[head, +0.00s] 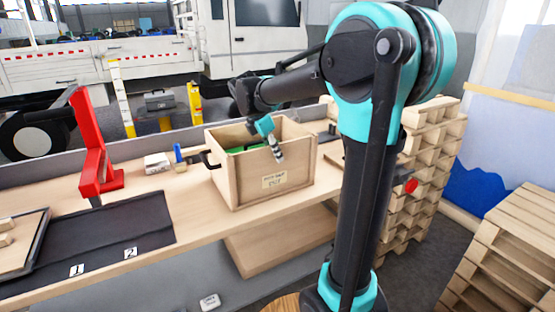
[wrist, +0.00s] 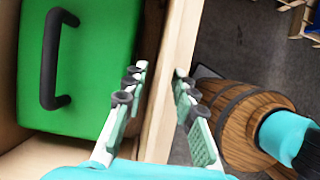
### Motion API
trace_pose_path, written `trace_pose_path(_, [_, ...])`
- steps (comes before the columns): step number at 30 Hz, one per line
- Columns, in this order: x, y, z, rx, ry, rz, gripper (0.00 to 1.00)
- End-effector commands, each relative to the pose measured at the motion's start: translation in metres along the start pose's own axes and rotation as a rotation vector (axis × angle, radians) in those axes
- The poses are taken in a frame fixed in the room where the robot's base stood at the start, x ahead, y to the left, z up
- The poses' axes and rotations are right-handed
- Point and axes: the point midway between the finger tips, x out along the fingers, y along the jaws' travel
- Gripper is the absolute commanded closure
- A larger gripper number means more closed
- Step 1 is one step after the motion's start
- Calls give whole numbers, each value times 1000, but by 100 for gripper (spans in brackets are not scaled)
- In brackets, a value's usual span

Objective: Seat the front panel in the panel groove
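The wooden crate (head: 222,172) stands on the bench. Its front panel (head: 257,191), with a pale label, forms the side facing me. In the wrist view the panel's top edge (wrist: 174,75) runs between my fingers. A green case with a dark handle (wrist: 95,62) lies inside the crate; it also shows in the head view (head: 236,150). My gripper (head: 278,156) is at the panel's top edge, one finger on each side. In the wrist view the gripper (wrist: 161,88) looks open, with a gap to the panel on the left. The groove is hidden.
A red stand (head: 95,155) and a dark mat (head: 130,232) lie to the left on the bench. Small items (head: 157,163) sit left of the crate. Stacked pallets (head: 425,150) stand at right. A wooden barrel (wrist: 240,125) is below in the wrist view.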

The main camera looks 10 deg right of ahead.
Motion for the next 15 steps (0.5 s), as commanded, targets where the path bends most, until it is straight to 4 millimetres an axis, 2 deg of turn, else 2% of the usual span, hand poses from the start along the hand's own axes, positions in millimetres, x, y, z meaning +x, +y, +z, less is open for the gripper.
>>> trace_pose_path(3, [-27, 0, 0, -2, 0, 1, 73])
trace_pose_path(9, [-65, 0, 0, -2, 0, 1, 73])
trace_pose_path(15, [-86, 0, 0, -1, 0, 0, 73])
